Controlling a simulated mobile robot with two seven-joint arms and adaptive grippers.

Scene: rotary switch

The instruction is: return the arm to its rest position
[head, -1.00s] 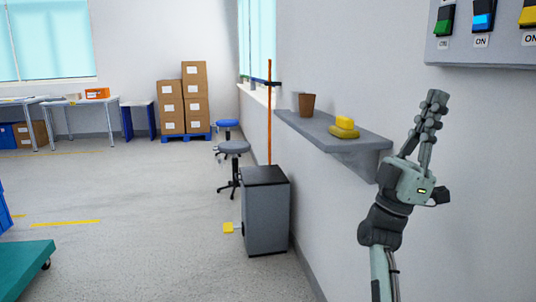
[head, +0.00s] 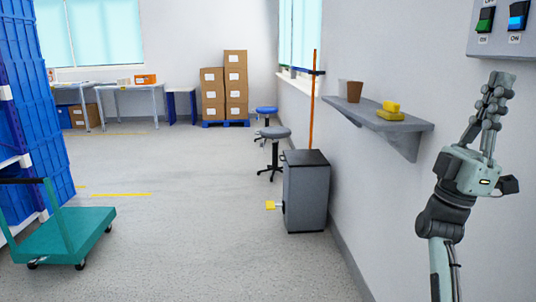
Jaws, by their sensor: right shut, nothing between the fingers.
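My right gripper (head: 496,92) is at the right of the head view, pointing up, with its fingers together and nothing between them. Its arm rises from the bottom edge of the picture. The gripper is just below the grey switch panel (head: 485,48) on the wall, apart from it as far as I can see. The panel shows a green switch (head: 485,20) labelled OFF and a blue switch (head: 518,15) labelled ON; the rest is cut off by the picture edge. My left gripper is not in view.
A grey bin (head: 306,195) stands by the wall. A green cart (head: 65,236) is at left. The floor between is clear.

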